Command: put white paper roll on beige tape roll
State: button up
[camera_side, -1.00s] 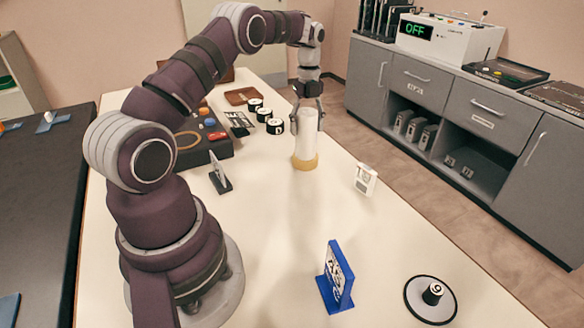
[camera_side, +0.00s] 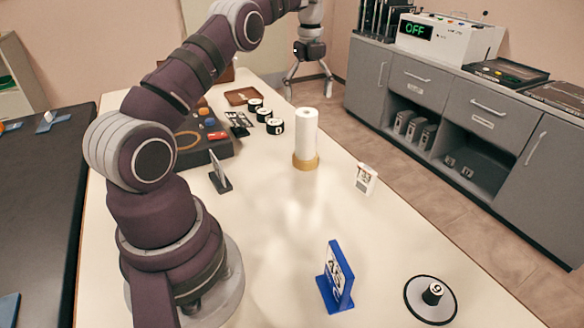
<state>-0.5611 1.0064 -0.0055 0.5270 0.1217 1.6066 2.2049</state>
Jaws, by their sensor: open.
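The white paper roll (camera_side: 306,132) stands upright on the beige tape roll (camera_side: 306,162), near the right edge of the cream table. I cannot tell whether it sits on top of the tape roll or down in its hole. My gripper (camera_side: 309,94) is open and empty, above and apart from the top of the paper roll. Its two fingers are spread wide and point down.
Several black rolls (camera_side: 264,115) stand behind and left of the paper roll. A small white sign (camera_side: 365,179) stands to its right. The table's middle is clear.

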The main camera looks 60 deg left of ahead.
jog(key=shift+d+r, duration=0.1)
jog(key=shift+r, duration=0.3)
jog(key=s+d+r+n+t, duration=0.2)
jog(key=d+r+n, duration=0.6)
jog(key=d, duration=0.2)
jog(key=s+d+f+n+t, duration=0.3)
jog(key=s+d+n, duration=0.5)
jog(key=s+n, duration=0.4)
jog(key=shift+s+d+f+t, duration=0.25)
jog(key=shift+f+t, duration=0.05)
